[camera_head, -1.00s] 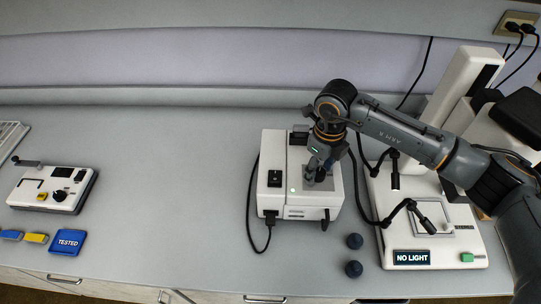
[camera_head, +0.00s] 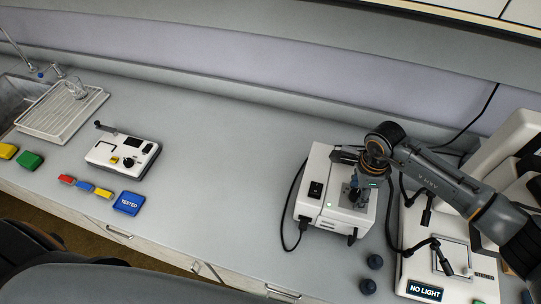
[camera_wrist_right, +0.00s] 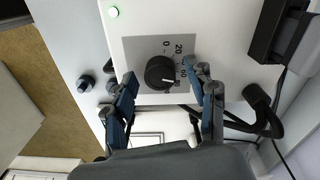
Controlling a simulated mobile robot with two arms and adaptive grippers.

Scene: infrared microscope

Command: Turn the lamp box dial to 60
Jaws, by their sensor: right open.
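The lamp box (camera_head: 318,180) is a white unit with a black switch and a small green light. Its black round dial (camera_wrist_right: 160,73) sits on a grey scale plate in the right wrist view. The dial's white mark points right and slightly down. Numbers 0 and 20 are readable; higher ones are partly hidden by a finger. My right gripper (camera_wrist_right: 163,76) is open, with one finger on each side of the dial and visible gaps to it. In the head view my right gripper (camera_head: 354,192) is over the box and hides the dial. My left gripper is out of view.
The NO LIGHT instrument (camera_head: 424,290) stands right of the lamp box. Two dark round knobs (camera_head: 371,273) lie between them. A small white device (camera_head: 122,152), a blue TESTED block (camera_head: 127,203) and a drying tray (camera_head: 62,110) are left. The counter's middle is clear.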

